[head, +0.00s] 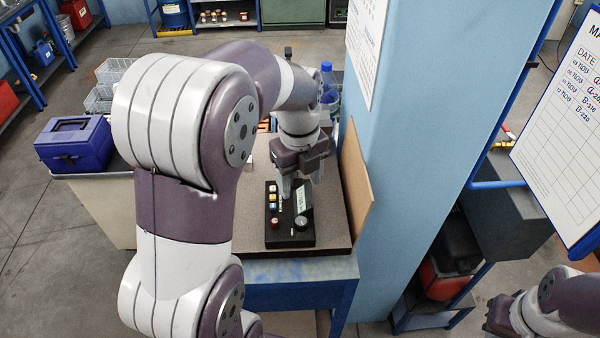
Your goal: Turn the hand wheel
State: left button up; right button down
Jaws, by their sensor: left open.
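A black control box (277,237) lies on the grey bench top. It has a column of small coloured buttons, a light label panel and a round grey knob (301,222). I cannot make out a larger hand wheel; my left arm covers part of the bench. My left gripper (301,187) points down over the far end of the box, open, with its fingers apart and nothing seen between them. I cannot tell whether its fingertips touch the box. My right gripper (492,325) is at the bottom right, far from the box, and its fingers are unclear.
A blue pillar (410,150) and a brown board (356,185) stand close right of the bench top (262,200). Blue-capped bottles (328,78) stand behind my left gripper. A whiteboard (565,130) hangs at right.

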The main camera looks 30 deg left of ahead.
pick_arm(q)
jog(key=shift+f, duration=0.1)
jog(key=n+b, duration=0.3)
jog(key=n, duration=2.2)
send_over(301, 221)
notch_tip(301, 221, down, 4)
jog(key=shift+f, duration=0.1)
notch_tip(301, 221, down, 8)
jog(key=shift+w+f+p, duration=0.1)
jog(key=shift+f+p, duration=0.1)
jog(key=shift+p, duration=1)
jog(key=shift+c, duration=0.3)
